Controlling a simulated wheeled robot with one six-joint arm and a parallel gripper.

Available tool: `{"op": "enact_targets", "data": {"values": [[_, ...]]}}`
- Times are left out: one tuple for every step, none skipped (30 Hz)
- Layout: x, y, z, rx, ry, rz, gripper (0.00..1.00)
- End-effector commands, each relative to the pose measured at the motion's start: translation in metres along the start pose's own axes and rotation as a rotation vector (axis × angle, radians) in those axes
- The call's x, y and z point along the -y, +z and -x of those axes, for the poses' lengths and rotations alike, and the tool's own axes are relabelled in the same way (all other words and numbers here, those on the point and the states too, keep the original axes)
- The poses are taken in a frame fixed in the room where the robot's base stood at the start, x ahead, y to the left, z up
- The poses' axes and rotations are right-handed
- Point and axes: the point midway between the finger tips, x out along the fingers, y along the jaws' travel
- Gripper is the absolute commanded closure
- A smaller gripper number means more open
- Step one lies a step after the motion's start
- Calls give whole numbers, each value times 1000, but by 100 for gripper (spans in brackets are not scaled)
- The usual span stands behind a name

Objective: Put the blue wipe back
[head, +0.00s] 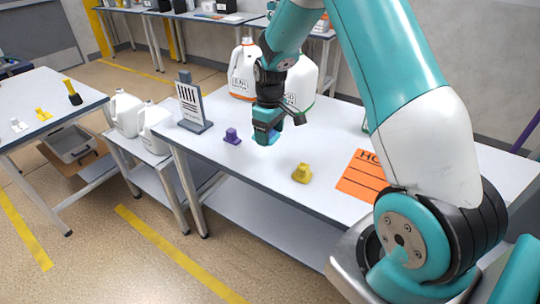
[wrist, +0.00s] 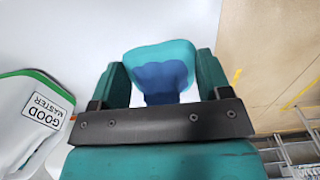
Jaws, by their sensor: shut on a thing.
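My gripper (head: 266,134) is above the white table (head: 255,180), between the sign stand and the orange sheet. In the wrist view my gripper (wrist: 163,85) is shut on the blue wipe (wrist: 160,72), a crumpled cloth, light teal-blue at its outer end and dark blue nearer the palm. The wipe also shows small and partly hidden in the head view (head: 266,131). A purple wipe (head: 232,136) stands on the table left of my gripper. A yellow wipe (head: 302,173) stands nearer the front edge.
An orange sheet (head: 358,181) lies at right. A sign stand (head: 190,105) is at the table's left end. Large jugs (head: 242,70) stand at the back; one shows a GOOD MASTER label (wrist: 45,110). More white jugs (head: 126,112) stand on a lower stand at left.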

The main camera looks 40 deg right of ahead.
Motion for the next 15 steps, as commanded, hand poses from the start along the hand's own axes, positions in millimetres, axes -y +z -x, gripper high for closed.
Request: {"op": "enact_targets", "data": {"values": [[0,1,-14,5,-3,-1,78],[0,1,-20,5,-3,-1,78],[0,2,-29,4,-3,-1,78],[0,2,-34,4,-2,-1,78],[-1,2,-39,3,-2,-2,78],[-1,2,-43,2,-1,-3,78],[-1,2,-46,2,-1,-3,78],[-2,2,-48,1,-1,-3,78],[-2,1,-51,1,0,-3,78],[-2,2,-53,1,0,-3,78],[-1,2,-57,2,-1,-3,78],[-1,2,-63,3,-2,-3,78],[-1,2,-68,3,-2,-3,78],[-1,2,-72,3,-2,-3,78],[-1,2,-78,3,-2,-2,78]]}}
